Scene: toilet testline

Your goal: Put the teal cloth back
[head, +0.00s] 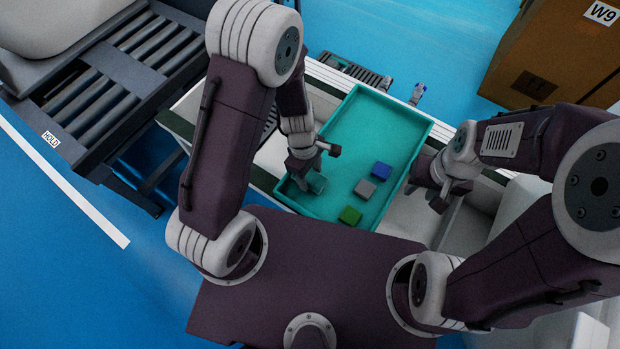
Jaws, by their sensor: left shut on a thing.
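The teal cloth (317,184), a small folded block, is in my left gripper (315,175) at the left side of the turquoise tray (352,112). My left gripper is shut on it. The cloth is partly hidden by the gripper, and I cannot tell whether it touches the tray floor. In the tray lie a blue cloth (381,170), a grey cloth (365,189) and a green cloth (350,215), in a slanting row to the right of the teal one. My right gripper (424,198) is empty, its fingers apart, just outside the tray's right edge.
A roller conveyor with a HOLD label (50,138) stands at the left. A cardboard box marked W9 (556,50) stands at the upper right. A dark rack (352,70) lies behind the tray. The tray's upper middle is clear.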

